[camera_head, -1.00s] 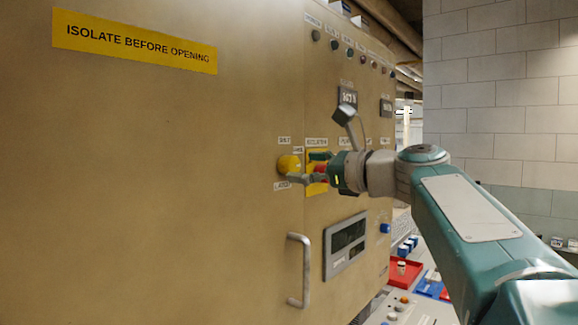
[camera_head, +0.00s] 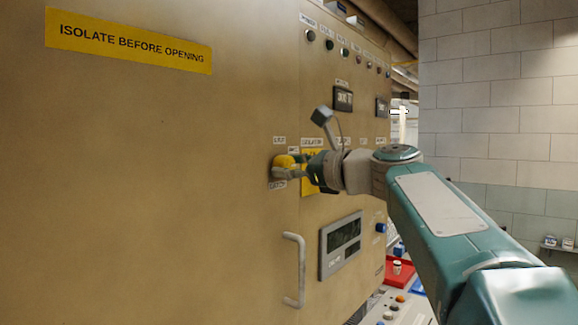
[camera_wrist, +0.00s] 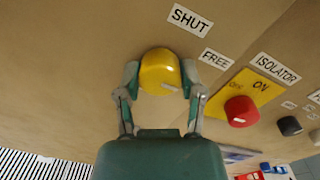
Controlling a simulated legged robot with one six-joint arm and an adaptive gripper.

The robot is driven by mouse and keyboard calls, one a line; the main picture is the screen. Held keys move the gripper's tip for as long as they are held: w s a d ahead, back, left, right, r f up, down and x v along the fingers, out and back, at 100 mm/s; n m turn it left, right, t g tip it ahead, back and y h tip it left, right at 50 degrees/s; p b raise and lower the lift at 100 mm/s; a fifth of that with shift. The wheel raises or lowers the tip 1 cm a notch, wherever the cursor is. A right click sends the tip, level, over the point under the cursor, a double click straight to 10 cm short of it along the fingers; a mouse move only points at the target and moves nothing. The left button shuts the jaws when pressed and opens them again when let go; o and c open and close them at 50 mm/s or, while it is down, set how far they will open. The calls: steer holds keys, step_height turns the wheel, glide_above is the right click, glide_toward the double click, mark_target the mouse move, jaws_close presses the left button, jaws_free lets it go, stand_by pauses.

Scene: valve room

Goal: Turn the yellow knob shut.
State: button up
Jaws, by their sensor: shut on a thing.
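The yellow knob (camera_head: 284,163) sits on the tan cabinet front (camera_head: 160,180), left of the isolator plate (camera_head: 312,172). In the wrist view the yellow knob (camera_wrist: 160,72) is between my fingertips, with a pale pointer mark on its lower right side. My gripper (camera_head: 290,164) is shut on it, one finger on each side; it also shows in the wrist view (camera_wrist: 160,80). A "SHUT" label (camera_wrist: 189,19) is above the knob and a "FREE" label (camera_wrist: 216,59) is to its upper right. Part of the knob is hidden by my gripper in the head view.
A red isolator knob (camera_wrist: 240,111) on a yellow plate and a black knob (camera_wrist: 289,126) are right of my gripper. A door handle (camera_head: 297,270) and a display panel (camera_head: 342,244) are below. A red tray (camera_head: 399,271) lies at the lower right.

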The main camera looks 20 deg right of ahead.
steer(key=n, duration=1.3)
steer(key=shift+f+n, duration=0.1)
steer(key=shift+n, duration=0.3)
steer(key=shift+f+n+h, duration=0.15)
steer(key=shift+n+h, duration=0.15)
steer(key=shift+n, duration=1.5)
steer(key=shift+f, duration=0.1)
steer(key=o, duration=1.2)
steer(key=shift+c, duration=0.2)
steer(key=shift+a, duration=0.2)
